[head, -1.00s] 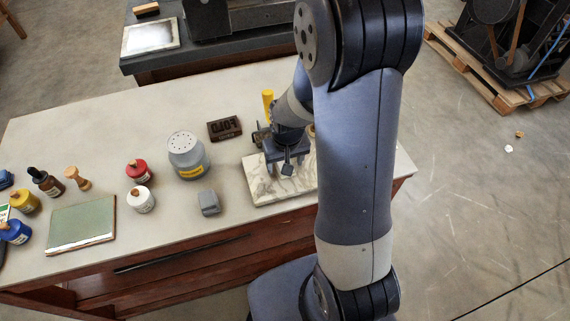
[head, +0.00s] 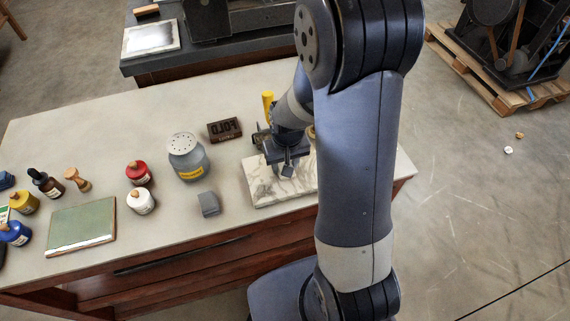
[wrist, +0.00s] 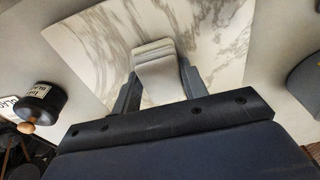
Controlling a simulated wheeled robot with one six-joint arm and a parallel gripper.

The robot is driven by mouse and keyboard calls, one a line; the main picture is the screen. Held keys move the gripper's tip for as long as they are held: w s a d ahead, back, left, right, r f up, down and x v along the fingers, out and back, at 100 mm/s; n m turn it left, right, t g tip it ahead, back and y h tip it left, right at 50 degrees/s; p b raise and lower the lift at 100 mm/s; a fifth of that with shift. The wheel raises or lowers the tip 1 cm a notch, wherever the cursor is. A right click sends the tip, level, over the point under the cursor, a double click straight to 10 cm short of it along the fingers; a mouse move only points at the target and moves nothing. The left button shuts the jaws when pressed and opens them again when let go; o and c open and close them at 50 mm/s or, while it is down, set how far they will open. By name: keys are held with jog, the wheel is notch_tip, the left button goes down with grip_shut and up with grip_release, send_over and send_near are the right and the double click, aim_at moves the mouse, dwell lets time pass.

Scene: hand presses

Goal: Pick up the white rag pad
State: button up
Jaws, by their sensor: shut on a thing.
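The white rag pad (wrist: 155,62) shows in the wrist view as a small, pale, layered pad between the two fingers of my gripper (wrist: 157,80). The gripper is shut on it, one finger against each side. The pad is over the white marble slab (wrist: 95,45); I cannot tell whether it still touches the slab. The pad is not clearly visible there, and my arm covers the slab's right part.
A grey block (head: 208,204) and a grey shaker jar (head: 188,158) stand left of the slab. A dark FOLD block (head: 224,129) and a yellow handle (head: 267,104) are behind. Left are bottles and a green plate (head: 82,226).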

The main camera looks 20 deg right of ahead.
notch_tip(320, 180, up, 10)
jog(key=shift+c, duration=0.2)
dwell(0.3)
jog(key=o, duration=0.5)
jog(key=c, duration=0.3)
jog(key=shift+a, duration=0.15)
